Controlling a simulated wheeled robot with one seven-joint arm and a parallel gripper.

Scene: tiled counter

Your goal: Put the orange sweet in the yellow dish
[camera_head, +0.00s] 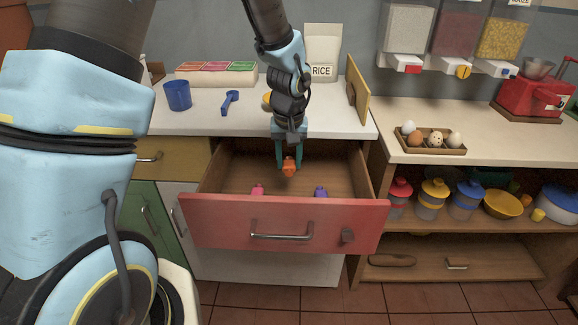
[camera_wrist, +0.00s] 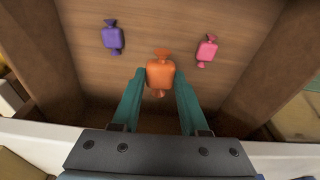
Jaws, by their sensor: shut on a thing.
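The orange sweet (camera_head: 289,168) is held between the fingers of my gripper (camera_head: 289,158), inside the open drawer's outline. In the wrist view the orange sweet (camera_wrist: 160,74) sits between the two teal fingertips of my gripper (camera_wrist: 160,88). It looks larger than the other sweets there, so it seems raised above the drawer floor. A yellow dish (camera_head: 503,204) stands on the shelf at the right, apart from my gripper. A small yellow-orange thing (camera_head: 267,99) on the counter is mostly hidden behind my arm; I cannot tell what it is.
The open drawer (camera_head: 220,220) has a red front and wooden walls around my gripper. A pink sweet (camera_head: 257,190) and a purple sweet (camera_head: 320,192) lie in it. A blue cup (camera_head: 178,95), a blue scoop (camera_head: 230,101) and a standing board (camera_head: 358,90) are on the counter.

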